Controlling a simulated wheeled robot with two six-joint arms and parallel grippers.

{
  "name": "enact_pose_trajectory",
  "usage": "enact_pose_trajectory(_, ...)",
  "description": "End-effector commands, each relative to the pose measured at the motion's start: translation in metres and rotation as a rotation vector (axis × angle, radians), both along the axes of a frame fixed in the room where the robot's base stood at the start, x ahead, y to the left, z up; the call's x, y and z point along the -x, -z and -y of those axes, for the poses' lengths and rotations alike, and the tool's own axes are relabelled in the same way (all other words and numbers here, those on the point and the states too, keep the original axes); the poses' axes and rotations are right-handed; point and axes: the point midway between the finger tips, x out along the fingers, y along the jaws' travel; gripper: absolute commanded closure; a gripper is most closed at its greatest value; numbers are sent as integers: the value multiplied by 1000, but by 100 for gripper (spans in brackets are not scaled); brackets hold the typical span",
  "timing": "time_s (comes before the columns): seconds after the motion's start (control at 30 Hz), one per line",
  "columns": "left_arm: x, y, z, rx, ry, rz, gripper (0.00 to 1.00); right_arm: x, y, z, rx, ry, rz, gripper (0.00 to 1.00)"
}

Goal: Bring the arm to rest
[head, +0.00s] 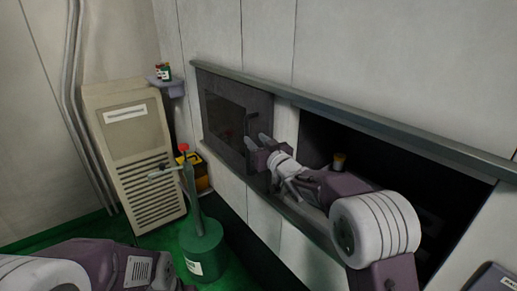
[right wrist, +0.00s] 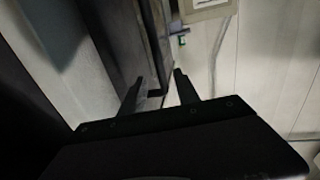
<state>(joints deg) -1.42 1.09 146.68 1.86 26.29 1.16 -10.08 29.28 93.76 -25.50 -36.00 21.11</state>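My right arm reaches in from the lower right of the head view, along the front of the wall opening. My right gripper (head: 258,139) is near the dark sliding panel (head: 222,112) and its upright handle. Its two fingers are spread apart with nothing seen held between them; the gap also shows in the right wrist view (right wrist: 157,92). In that view the panel's edge lies beyond the fingers; I cannot tell whether they touch it. My left arm shows at the lower left of the head view, but its gripper is out of view.
A dark opening (head: 433,208) in the wall holds a small yellow-brown cup (head: 339,161). A rail (head: 350,119) runs above it. A green tank (head: 203,250) stands on the green floor by a yellow box (head: 201,183) and a beige cabinet (head: 135,150). Small jars (head: 163,72) sit on a shelf.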

Motion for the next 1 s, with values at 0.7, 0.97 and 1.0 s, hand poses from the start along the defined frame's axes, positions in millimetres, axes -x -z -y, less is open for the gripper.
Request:
enact_pose_trajectory(0.7, 0, 6, 0, 0, 0, 0, 64, 51, -1, 74, -18, 147, -96, 62)
enact_pose_trajectory(0.97, 0, 6, 0, 0, 0, 0, 64, 175, 164, 152, 91, 389, -708, 62)
enact_pose_trajectory(1.0, 0, 6, 0, 0, 0, 0, 64, 203, 188, 158, 110, 408, -812, 62)
